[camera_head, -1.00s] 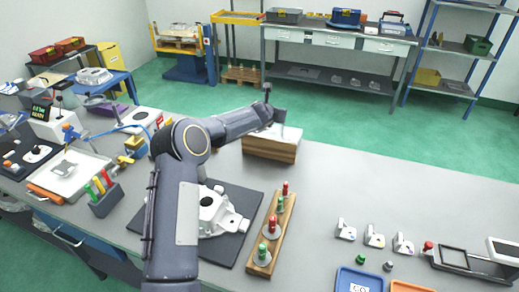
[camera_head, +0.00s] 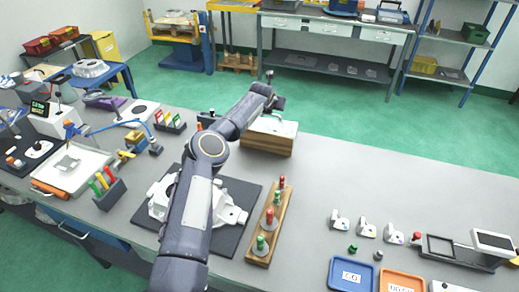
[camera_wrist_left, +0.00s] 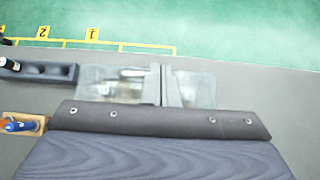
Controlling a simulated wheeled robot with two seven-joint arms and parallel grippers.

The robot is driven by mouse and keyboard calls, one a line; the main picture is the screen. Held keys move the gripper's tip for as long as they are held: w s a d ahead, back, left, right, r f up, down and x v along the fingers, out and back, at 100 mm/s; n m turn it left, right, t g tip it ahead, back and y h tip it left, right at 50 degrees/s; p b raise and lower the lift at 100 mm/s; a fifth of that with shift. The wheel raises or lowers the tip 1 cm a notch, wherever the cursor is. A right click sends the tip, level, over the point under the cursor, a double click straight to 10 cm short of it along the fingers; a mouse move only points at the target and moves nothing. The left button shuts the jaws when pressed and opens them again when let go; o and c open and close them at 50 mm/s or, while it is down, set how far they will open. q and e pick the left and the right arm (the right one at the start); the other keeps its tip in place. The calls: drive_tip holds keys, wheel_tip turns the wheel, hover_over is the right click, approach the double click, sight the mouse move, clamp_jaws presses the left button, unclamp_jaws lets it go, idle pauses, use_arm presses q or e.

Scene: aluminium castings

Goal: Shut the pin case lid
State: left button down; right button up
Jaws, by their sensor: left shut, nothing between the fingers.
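The pin case is a wooden box (camera_head: 266,142) near the far edge of the table in the head view. A pale grey plate, which looks like its lid (camera_head: 282,126), shows at its top. I cannot tell its exact angle, as my arm and the box partly hide it. My left arm reaches over the table, and its gripper (camera_head: 276,102) is just behind and above the case, shut and empty. In the left wrist view the closed fingers (camera_wrist_left: 162,86) show in the middle, with pale see-through surfaces beside them. My right gripper is not in view.
A grey casting (camera_head: 228,212) lies on a dark mat under my left arm. A wooden rack (camera_head: 258,246) with red and green plugs stands right of it. A pin holder (camera_head: 170,124) stands left of the case. The table right of the case is clear.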

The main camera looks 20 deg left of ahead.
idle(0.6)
use_arm(q)
drive_tip(key=s+d+r+m+t+b, duration=0.2)
drive_tip(key=s+r+m+t, duration=0.15)
drive_tip(key=r, duration=0.75)
drive_tip(key=s+d+r+m+t+b, duration=0.25)
drive_tip(key=s+r+m, duration=0.2)
drive_tip(key=r, duration=0.65)
drive_tip(key=s+d+r+m+h, duration=0.3)
drive_tip(key=s+d+r+m, duration=0.15)
drive_tip(key=s+m, duration=0.25)
drive_tip(key=s+d+r+m+h, duration=0.2)
drive_tip(key=s+d+r+m, duration=0.1)
drive_tip(key=s+d+m, duration=0.3)
drive_tip(key=s+f+m+g, duration=0.3)
drive_tip(key=s+f+m, duration=0.2)
drive_tip(key=s, duration=0.8)
drive_tip(key=s+a+f+m+g, duration=0.1)
drive_tip(key=s+f+m+g, duration=0.2)
drive_tip(key=s+f, duration=0.7)
drive_tip(key=s+f+m+g, duration=0.4)
drive_tip(key=s+f+m, duration=0.2)
drive_tip(key=s, duration=1)
wheel_tip(320, 180, down, 3)
drive_tip(key=shift+a+r+m, duration=0.15)
drive_tip(key=shift+a+m, duration=0.15)
drive_tip(key=shift+a, duration=0.1)
